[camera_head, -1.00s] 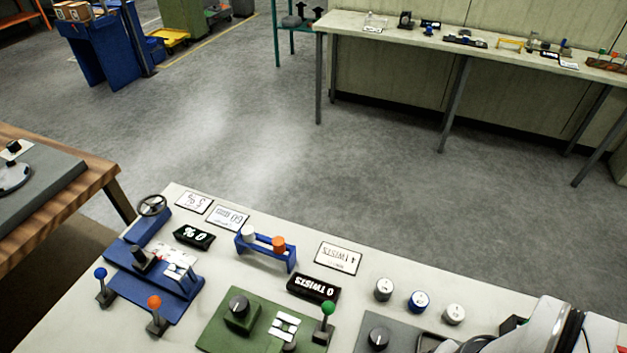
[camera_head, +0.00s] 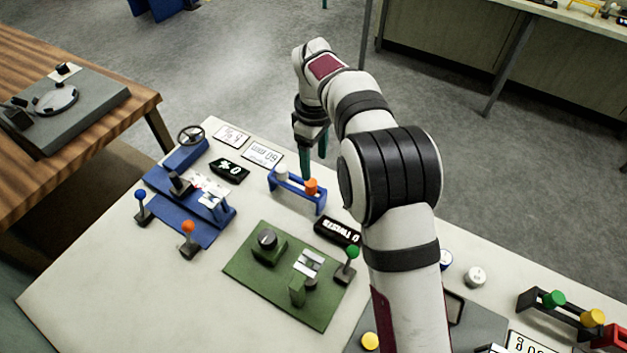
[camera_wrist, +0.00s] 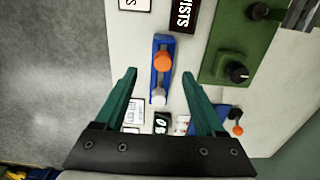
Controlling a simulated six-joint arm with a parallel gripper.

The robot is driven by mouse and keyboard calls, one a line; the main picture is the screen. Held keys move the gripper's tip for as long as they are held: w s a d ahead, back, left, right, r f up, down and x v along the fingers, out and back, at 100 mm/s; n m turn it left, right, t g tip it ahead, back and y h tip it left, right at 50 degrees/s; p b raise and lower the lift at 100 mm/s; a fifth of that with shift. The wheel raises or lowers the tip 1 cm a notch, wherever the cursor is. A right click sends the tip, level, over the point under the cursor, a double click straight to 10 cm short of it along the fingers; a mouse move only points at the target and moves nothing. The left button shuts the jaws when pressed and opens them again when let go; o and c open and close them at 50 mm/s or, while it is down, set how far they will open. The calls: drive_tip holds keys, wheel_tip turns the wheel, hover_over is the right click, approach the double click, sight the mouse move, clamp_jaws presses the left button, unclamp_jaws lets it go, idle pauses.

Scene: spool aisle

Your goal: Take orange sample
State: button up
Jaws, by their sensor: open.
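The orange sample (camera_head: 311,186) is a short orange cylinder at the right end of a small blue rack (camera_head: 298,194) on the pale table. A white sample (camera_head: 281,173) sits at the rack's left end. In the wrist view the orange sample (camera_wrist: 163,61) lies ahead of the fingertips, and the white sample (camera_wrist: 158,97) is nearer, between the finger lines. My gripper (camera_wrist: 160,88) is open and empty, with green fingers spread to either side of the rack. In the head view my gripper (camera_head: 314,165) points down at the rack, behind or above it.
A blue fixture with levers (camera_head: 190,205) stands left of the rack. A green board with a knob and green-topped lever (camera_head: 285,275) lies in front. A black twists display (camera_head: 338,231) is close to the rack's right. Grey floor lies behind.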

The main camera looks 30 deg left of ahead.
sight(311, 182)
drive_tip(key=f, duration=0.6)
drive_tip(key=shift+s+a+f, duration=0.25)
drive_tip(key=shift+a+f, duration=0.05)
drive_tip(key=shift+f, duration=0.1)
clamp_jaws()
